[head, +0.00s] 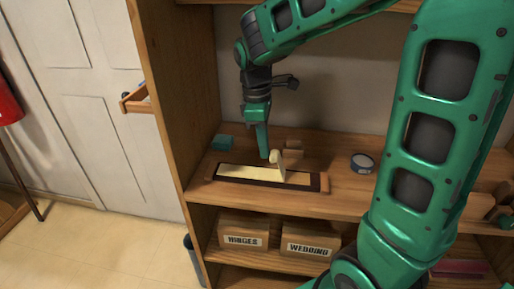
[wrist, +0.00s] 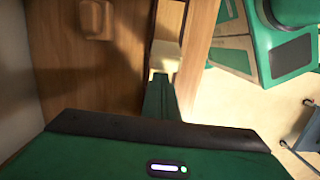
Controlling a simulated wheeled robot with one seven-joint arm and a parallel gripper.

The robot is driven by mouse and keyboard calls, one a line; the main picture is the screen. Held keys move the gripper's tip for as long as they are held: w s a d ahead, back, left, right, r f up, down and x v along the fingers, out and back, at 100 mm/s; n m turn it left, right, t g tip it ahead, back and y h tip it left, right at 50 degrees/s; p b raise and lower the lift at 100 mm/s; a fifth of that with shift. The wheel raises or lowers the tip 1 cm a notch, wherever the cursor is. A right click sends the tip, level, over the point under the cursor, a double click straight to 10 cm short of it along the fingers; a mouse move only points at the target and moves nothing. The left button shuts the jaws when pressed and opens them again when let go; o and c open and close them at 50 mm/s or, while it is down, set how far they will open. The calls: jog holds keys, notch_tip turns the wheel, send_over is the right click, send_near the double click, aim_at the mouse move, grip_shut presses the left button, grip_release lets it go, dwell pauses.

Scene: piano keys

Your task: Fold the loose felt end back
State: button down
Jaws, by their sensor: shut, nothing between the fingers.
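A cream felt strip (head: 240,173) lies in a dark recess of a wooden board (head: 323,185) on the shelf. Its loose end (head: 278,162) stands up near the middle of the recess, with a curled top. My gripper (head: 264,155) is shut and empty, pointing down just left of the loose end in the head view. I cannot tell whether it touches the felt. In the wrist view my gripper (wrist: 158,80) shows below a pale patch of felt (wrist: 164,58), and its fingers hide part of the board.
A teal block (head: 222,142) sits behind the board at the left, and a small wooden block (head: 294,145) behind it. A round dark tin (head: 362,162) stands to the right. Labelled boxes (head: 243,231) fill the lower shelf. The shelf between board and tin is clear.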

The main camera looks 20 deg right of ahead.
jog(key=shift+r, duration=0.2)
jog(key=w+a, duration=0.2)
jog(key=a, duration=0.1)
jog(key=shift+w+f, duration=0.1)
jog(key=shift+w, duration=0.2)
notch_tip(320, 180, up, 10)
jog(key=shift+s, duration=0.25)
